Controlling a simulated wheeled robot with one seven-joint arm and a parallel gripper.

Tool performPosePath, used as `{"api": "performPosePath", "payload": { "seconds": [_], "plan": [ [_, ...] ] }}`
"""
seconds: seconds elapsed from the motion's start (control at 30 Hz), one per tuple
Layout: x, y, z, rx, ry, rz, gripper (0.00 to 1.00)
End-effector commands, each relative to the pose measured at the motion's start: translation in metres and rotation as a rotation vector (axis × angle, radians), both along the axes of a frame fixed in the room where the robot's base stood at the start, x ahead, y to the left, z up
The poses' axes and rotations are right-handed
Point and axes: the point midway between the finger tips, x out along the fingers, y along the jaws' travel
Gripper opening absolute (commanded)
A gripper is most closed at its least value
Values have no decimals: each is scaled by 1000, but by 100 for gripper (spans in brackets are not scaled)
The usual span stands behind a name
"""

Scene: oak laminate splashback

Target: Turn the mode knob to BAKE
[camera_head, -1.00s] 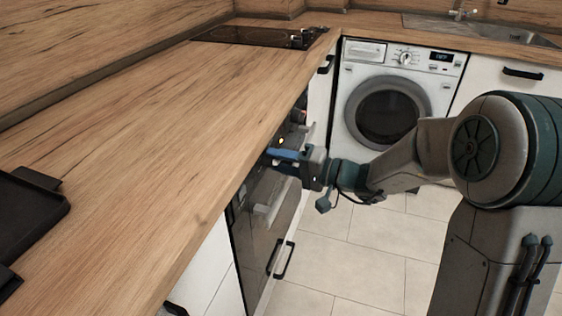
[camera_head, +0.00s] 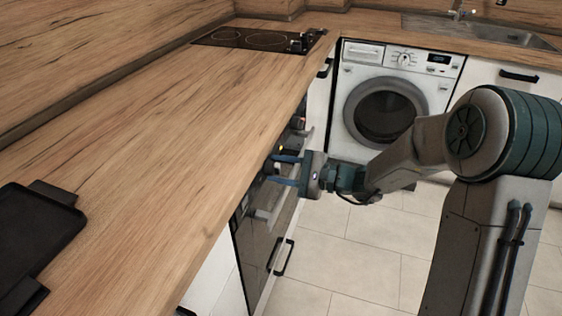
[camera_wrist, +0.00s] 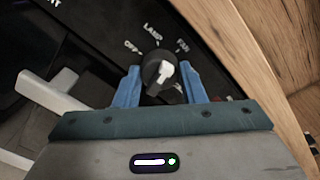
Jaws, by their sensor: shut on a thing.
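The mode knob (camera_wrist: 154,65) is a round dark knob with a pale pointer on the black oven panel in the wrist view. Labels OFF, LAMP and FAN arc around its far side. Another label at its lower right is partly hidden and I cannot read it. I cannot make out BAKE. The blue fingers of my gripper (camera_wrist: 160,68) are shut on the knob, one on each side.
The oak worktop (camera_head: 150,150) overhangs the panel; its edge (camera_wrist: 270,50) is close right of the fingers. A pale oven handle (camera_wrist: 60,98) lies at left in the wrist view. A washing machine (camera_head: 387,105) stands beyond. A black tray (camera_head: 40,235) lies on the worktop.

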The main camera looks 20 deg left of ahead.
Motion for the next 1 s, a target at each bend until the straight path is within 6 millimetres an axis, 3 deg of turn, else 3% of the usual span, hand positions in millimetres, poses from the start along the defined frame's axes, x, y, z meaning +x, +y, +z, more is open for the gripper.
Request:
{"api": "performPosePath", "payload": {
  "seconds": [1.0],
  "plan": [
    [2, -1, 2, 72, 933, -2, 14]
  ]
}}
